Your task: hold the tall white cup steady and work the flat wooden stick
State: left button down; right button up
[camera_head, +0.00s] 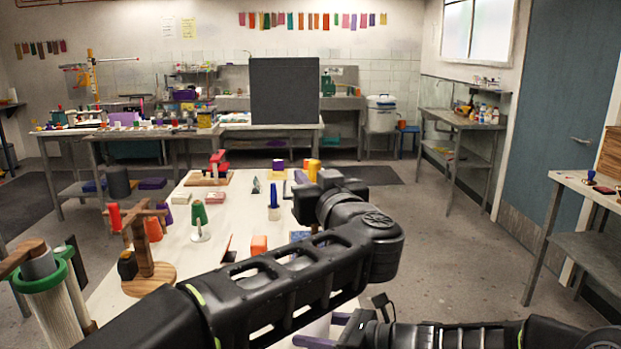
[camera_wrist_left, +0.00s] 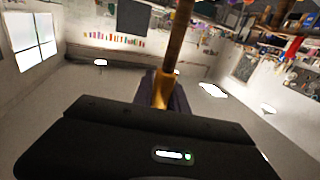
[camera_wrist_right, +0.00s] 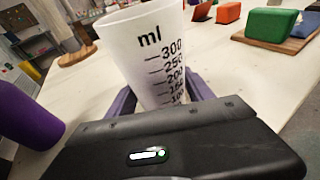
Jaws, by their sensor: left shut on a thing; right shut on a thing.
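The tall white cup (camera_wrist_right: 152,55), translucent with black ml marks, stands between the fingers of my right gripper (camera_wrist_right: 165,98), which is shut on it. Its mouth is at the top of the right wrist view; its inside is not clear. In the left wrist view my left gripper (camera_wrist_left: 165,95) is shut on the wooden stick (camera_wrist_left: 180,40), brown with a yellow-orange part at the fingers. In the head view the left gripper (camera_head: 314,178) is over the far right of the table, and the right gripper (camera_head: 328,331) is low at the bottom, partly hidden by my left arm.
A purple object (camera_wrist_right: 28,115) stands left of the cup. A green block (camera_wrist_right: 272,24) and an orange block (camera_wrist_right: 228,12) sit beyond it.

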pick_arm(q)
jog(key=shift+f, duration=0.15)
notch_tip(320, 180, down, 16)
dwell(1.1)
jog(key=shift+w, duration=0.1)
